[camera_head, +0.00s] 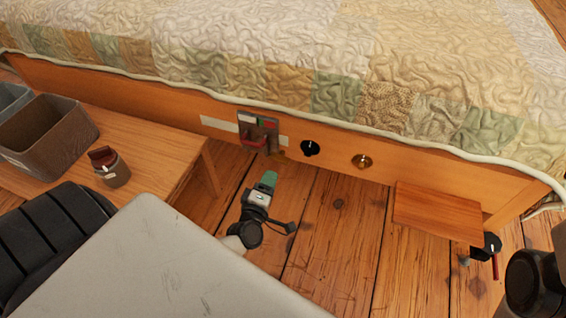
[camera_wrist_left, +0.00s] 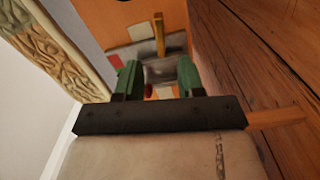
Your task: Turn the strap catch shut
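The catch assembly (camera_head: 257,132) sits on the orange wooden bed rail, with a grey plate, red and green patches and a brownish upright part. In the left wrist view, a narrow brass-coloured bar (camera_wrist_left: 158,35) stands out over a grey block (camera_wrist_left: 163,68). My left gripper (camera_head: 268,180) is below and in front of the catch in the head view. Its two green fingers (camera_wrist_left: 159,78) are apart in the left wrist view, facing the grey block, with nothing clearly held. Contact is unclear. At the right, a dark part with a thin red piece (camera_head: 495,266) may be my right gripper; its fingers are unclear.
A black knob (camera_head: 310,148) and a brass knob (camera_head: 362,161) are on the rail right of the catch. A small wooden shelf (camera_head: 437,211) juts out farther right. A low table (camera_head: 150,150) at left bears a bin (camera_head: 45,136) and a small jar (camera_head: 116,175).

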